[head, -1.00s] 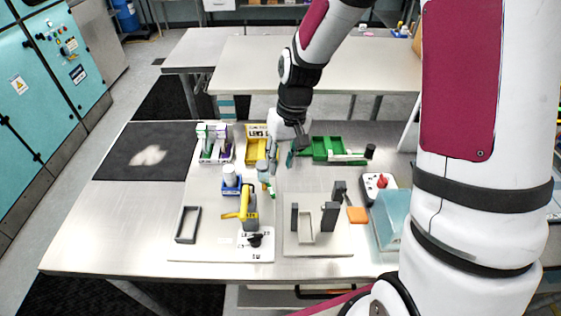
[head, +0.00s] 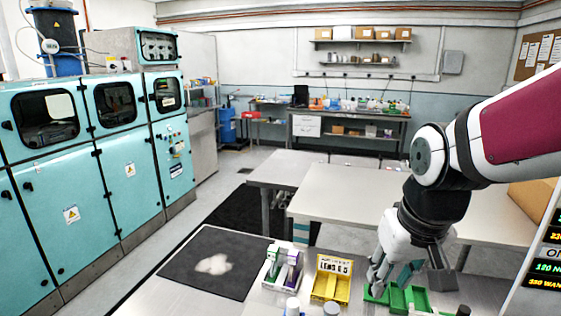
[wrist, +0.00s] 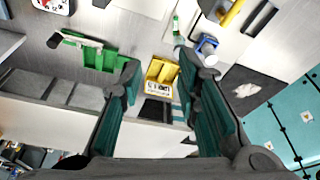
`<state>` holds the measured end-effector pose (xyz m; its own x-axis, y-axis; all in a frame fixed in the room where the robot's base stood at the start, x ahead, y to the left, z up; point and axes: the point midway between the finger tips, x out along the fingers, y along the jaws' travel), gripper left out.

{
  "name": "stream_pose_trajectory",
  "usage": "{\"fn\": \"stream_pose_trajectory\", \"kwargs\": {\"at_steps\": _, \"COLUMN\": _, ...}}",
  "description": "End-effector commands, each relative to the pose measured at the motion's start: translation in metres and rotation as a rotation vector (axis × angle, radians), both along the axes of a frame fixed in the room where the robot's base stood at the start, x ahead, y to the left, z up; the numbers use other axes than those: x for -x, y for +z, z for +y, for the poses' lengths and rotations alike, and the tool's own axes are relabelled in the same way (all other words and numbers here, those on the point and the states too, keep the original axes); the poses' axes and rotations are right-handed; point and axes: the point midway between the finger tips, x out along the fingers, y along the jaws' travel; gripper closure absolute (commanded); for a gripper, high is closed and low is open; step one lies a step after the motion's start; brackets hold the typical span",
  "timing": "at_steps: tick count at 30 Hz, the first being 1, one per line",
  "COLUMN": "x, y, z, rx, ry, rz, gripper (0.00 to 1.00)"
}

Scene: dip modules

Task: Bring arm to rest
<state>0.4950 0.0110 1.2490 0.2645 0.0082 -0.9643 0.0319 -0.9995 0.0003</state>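My gripper (head: 410,272) is at the end of my raised arm on the right side of the head view, over the back part of the worktable near the green tray (head: 418,301). In the wrist view my gripper (wrist: 158,64) has its two teal-lined fingers spread apart with nothing between them. The fingers are clear of the things below. The green tray also shows there (wrist: 101,60), at the upper left of the fingers.
A yellow bin (head: 331,279) and a white rack (head: 283,268) stand left of the green tray. A black mat (head: 228,262) lies at the left. Further tables (head: 345,196) stand behind. Teal cabinets (head: 125,165) line the left. A dark sign (head: 548,258) is at the right edge.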

Motion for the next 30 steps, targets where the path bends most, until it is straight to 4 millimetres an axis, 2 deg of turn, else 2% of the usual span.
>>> {"fn": "stream_pose_trajectory", "kwargs": {"at_steps": 1, "x": 0.009, "y": 0.010, "z": -0.001, "rx": 0.005, "ry": -0.003, "rz": -0.032, "gripper": 0.70}}
{"fn": "stream_pose_trajectory", "kwargs": {"at_steps": 6, "x": 0.042, "y": 0.033, "z": -0.005, "rx": 0.012, "ry": -0.016, "rz": -0.113, "gripper": 0.70}}
{"fn": "stream_pose_trajectory", "kwargs": {"at_steps": 12, "x": 0.076, "y": 0.046, "z": -0.009, "rx": 0.004, "ry": -0.026, "rz": -0.191, "gripper": 0.70}}
{"fn": "stream_pose_trajectory", "kwargs": {"at_steps": 15, "x": 0.086, "y": 0.049, "z": -0.010, "rx": 0.000, "ry": -0.030, "rz": -0.212, "gripper": 0.70}}
{"fn": "stream_pose_trajectory", "kwargs": {"at_steps": 20, "x": 0.092, "y": 0.050, "z": -0.011, "rx": -0.004, "ry": -0.032, "rz": -0.224, "gripper": 0.70}}
{"fn": "stream_pose_trajectory", "kwargs": {"at_steps": 30, "x": 0.092, "y": 0.050, "z": -0.011, "rx": -0.004, "ry": -0.032, "rz": -0.224, "gripper": 0.70}}
